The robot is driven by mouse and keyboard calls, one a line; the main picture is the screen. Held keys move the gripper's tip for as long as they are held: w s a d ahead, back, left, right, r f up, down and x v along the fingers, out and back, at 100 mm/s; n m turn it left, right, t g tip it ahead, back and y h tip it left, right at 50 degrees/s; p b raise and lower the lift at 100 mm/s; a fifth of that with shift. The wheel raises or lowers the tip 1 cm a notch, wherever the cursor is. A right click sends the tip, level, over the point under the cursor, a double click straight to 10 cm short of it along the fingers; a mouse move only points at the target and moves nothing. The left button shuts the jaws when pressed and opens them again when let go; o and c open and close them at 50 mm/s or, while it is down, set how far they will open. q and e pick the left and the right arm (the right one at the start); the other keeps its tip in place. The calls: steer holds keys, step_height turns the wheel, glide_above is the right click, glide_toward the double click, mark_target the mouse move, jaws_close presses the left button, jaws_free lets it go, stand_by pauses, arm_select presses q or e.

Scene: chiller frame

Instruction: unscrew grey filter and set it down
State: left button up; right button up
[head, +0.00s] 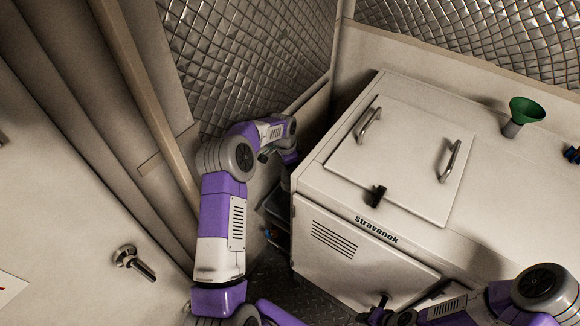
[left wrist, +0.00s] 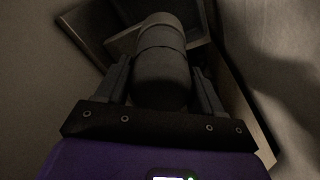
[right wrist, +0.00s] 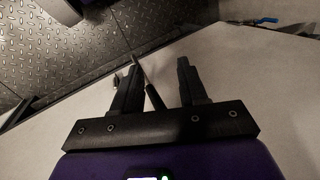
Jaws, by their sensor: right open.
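The grey filter (left wrist: 162,48) is a dark, smooth cylinder with a ring seam in the left wrist view. It lies between the fingers of my left gripper (left wrist: 163,88), which is shut on it with a finger along each side. In the head view my left arm reaches into the dark gap at the left of the chiller cabinet (head: 400,245), and filter and fingers cannot be made out there. My right gripper (right wrist: 158,80) is open at the cabinet's front side. A thin dark rod (right wrist: 152,96) shows between its fingers; I cannot tell what it belongs to.
The cabinet top has a lid (head: 405,160) with two handles, a black latch (head: 376,196) and a green funnel (head: 525,111). A boxy frame (left wrist: 95,22) surrounds the filter's far end. A wall fitting (head: 133,262) juts out at left. The gap beside the cabinet is narrow.

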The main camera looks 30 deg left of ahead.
arm_select(q)
steer(key=c, duration=0.6)
steer(key=shift+c, duration=0.2)
steer(key=n+b, duration=0.1)
steer(key=n, duration=0.7)
steer(key=shift+y, duration=0.4)
steer(key=n, duration=0.4)
steer(key=shift+y+b, duration=0.3)
steer(key=n, duration=0.3)
steer(key=shift+a, duration=0.15)
steer(key=o, duration=1.1)
steer(key=shift+o, duration=0.2)
